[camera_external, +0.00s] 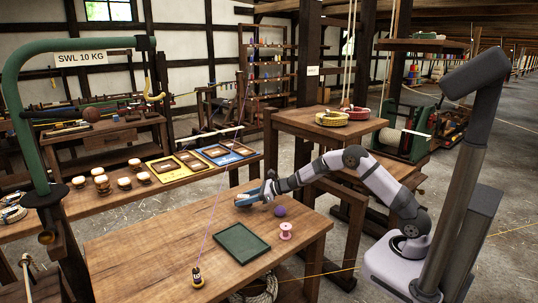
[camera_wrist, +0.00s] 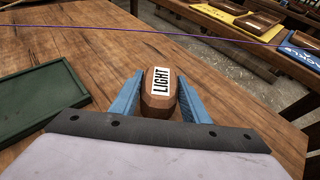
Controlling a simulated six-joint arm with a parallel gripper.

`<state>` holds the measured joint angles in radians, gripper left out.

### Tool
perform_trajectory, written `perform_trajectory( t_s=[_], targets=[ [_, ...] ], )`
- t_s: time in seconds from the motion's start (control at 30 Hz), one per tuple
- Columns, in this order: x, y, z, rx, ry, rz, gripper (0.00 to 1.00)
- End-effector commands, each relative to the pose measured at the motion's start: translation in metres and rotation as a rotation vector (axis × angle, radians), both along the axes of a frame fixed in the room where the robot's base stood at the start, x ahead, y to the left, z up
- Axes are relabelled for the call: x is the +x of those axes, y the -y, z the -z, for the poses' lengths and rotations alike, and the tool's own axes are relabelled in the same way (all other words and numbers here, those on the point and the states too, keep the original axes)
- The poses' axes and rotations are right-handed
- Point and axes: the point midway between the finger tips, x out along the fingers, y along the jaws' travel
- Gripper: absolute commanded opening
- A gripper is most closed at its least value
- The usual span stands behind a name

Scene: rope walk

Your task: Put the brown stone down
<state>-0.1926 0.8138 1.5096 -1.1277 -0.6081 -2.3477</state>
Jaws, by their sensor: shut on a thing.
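The brown stone (camera_wrist: 158,96) is rounded and carries a white label reading "LIGHT" in the wrist view. My gripper (camera_wrist: 160,100) has its two blue fingers closed on the stone's sides. In the external view my gripper (camera_external: 252,197) is low over the far right part of the wooden table (camera_external: 160,240). The stone is mostly hidden there by the fingers. I cannot tell whether its underside touches the table.
A green tray (camera_external: 241,243) lies nearer the camera, with a pink spool (camera_external: 286,231) and a purple ball (camera_external: 280,211) to its right. The table's left part is clear.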

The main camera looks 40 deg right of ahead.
Motion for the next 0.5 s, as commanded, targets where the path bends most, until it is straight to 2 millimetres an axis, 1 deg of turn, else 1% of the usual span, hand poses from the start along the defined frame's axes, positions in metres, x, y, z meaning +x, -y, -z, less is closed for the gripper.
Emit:
perform_trajectory(
  t_s=[0.03, 0.17, 0.5],
  targets=[
    [0.000, 0.000, 0.007, 0.002, -0.002, 0.001, 0.10],
    [0.000, 0.000, 0.017, 0.002, 0.001, 0.000, 0.10],
    [0.001, 0.000, 0.019, 0.002, 0.002, 0.000, 0.10]
  ],
)
